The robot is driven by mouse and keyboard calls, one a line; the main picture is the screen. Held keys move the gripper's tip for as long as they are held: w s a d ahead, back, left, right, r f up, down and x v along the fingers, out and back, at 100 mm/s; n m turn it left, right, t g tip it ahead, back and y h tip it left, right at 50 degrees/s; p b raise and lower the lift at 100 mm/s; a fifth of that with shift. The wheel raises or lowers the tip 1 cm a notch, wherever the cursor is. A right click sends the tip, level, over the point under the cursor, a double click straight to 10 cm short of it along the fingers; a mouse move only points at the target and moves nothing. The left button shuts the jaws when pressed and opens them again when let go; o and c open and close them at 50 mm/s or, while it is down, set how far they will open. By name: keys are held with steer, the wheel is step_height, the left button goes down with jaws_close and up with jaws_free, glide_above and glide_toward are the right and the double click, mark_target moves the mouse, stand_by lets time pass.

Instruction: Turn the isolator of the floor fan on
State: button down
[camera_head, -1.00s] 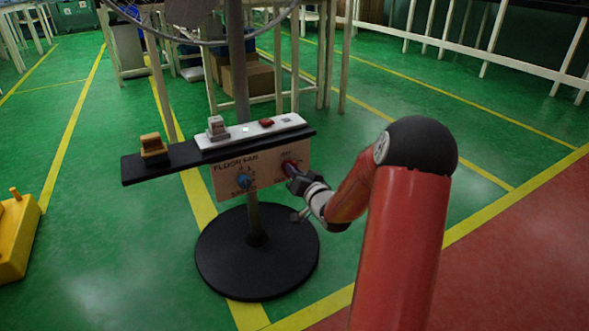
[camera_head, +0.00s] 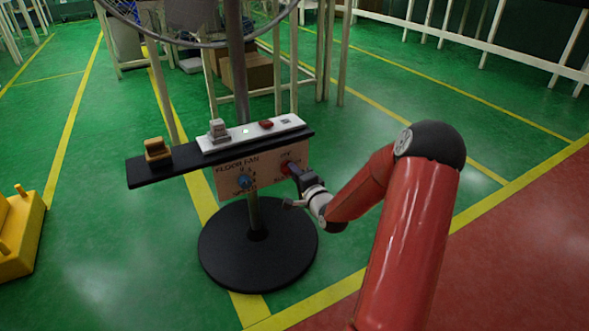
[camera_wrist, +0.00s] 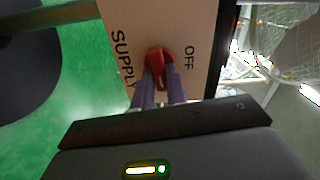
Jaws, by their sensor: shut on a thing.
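The floor fan's control panel (camera_head: 225,183) is a tan plate under a black shelf on the fan's pole. The red isolator knob (camera_wrist: 159,58) sits on the panel between the printed words OFF and SUPPLY. It also shows at the panel's right side in the head view (camera_head: 288,168). My gripper (camera_wrist: 160,82) is shut on the knob, with one dark finger on each side of it. In the head view my gripper (camera_head: 294,171) reaches the panel from the right and partly hides the knob.
The black shelf (camera_head: 140,175) carries a white strip (camera_head: 228,139) with a red button and a grey switch, and a yellow-brown block (camera_head: 157,151). The fan's round black base (camera_head: 230,265) stands on the green floor. A yellow object (camera_head: 18,240) is at far left.

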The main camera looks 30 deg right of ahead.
steer(key=shift+f+m, duration=0.1)
steer(key=shift+m, duration=0.6)
steer(key=shift+p, duration=0.3)
steer(key=c, duration=1.4)
jaws_free()
steer(key=shift+s, duration=0.1)
steer(key=s, duration=0.7)
steer(key=shift+s+d, duration=0.15)
steer(key=shift+s, duration=0.2)
